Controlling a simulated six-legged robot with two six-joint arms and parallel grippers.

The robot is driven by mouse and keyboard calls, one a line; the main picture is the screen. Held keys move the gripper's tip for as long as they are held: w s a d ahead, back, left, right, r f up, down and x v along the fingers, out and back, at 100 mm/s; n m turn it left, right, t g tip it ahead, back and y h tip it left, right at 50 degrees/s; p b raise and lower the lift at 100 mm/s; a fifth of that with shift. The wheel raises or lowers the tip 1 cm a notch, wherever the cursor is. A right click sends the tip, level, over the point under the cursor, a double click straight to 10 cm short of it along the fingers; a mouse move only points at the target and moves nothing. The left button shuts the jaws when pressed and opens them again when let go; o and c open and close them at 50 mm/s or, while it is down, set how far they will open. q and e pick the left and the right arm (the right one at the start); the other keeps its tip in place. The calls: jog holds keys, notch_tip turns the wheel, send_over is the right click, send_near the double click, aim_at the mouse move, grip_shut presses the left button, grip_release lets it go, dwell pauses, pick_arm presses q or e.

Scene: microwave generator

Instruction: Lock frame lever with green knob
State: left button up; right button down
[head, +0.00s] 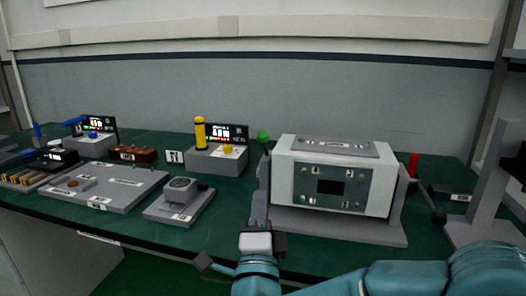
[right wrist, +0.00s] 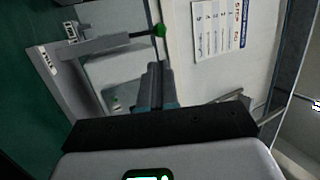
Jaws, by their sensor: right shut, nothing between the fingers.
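The green knob (head: 263,136) stands at the upper left of the white boxy unit (head: 345,182), which sits in a grey frame (head: 350,229) on the bench. In the right wrist view the green knob (right wrist: 159,31) is on a thin dark rod beside the grey frame (right wrist: 72,75). My right gripper (head: 258,234) is low in front of the frame's left side; its fingers are hard to make out there. In the right wrist view its fingers (right wrist: 155,72) are shut and empty, pointing towards the knob but apart from it. My left gripper is not in view.
Left of the frame are a grey device (head: 180,195), a box with a yellow cylinder (head: 200,133) and a flat grey panel (head: 105,188). A red handle (head: 413,165) is right of the unit. Green bench top (head: 225,220) shows between the grey device and the frame.

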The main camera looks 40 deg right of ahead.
aim_at(267, 135)
jog(key=p+x, duration=0.2)
jog(key=x, duration=1.2)
jog(key=shift+r, duration=0.15)
jog(key=shift+r+g+p, duration=0.3)
jog(key=shift+p, duration=0.35)
jog(key=d+r+g+y+p, duration=0.1)
jog(key=p, duration=0.3)
jog(key=w+r+g+y+p, duration=0.1)
jog(key=r+p, duration=0.1)
jog(key=p, duration=0.2)
jog(key=w+d+r+m+g+y+p, duration=0.1)
jog(key=g+p, duration=0.1)
jog(key=p, duration=0.2)
jog(key=shift+d+r+p, duration=0.3)
jog(key=shift+r, duration=0.05)
jog(key=w+d+g+y+p, duration=0.1)
jog(key=w+d+p, duration=0.1)
jog(key=p, duration=0.5)
jog(key=w+d+m+g+y+p, duration=0.1)
jog(key=w+d+g+y+p, duration=0.1)
jog(key=p, duration=0.5)
jog(key=shift+w+d+f, duration=0.15)
jog(key=shift+d, duration=0.25)
jog(key=shift+w+d, duration=0.15)
jog(key=shift+d, duration=0.2)
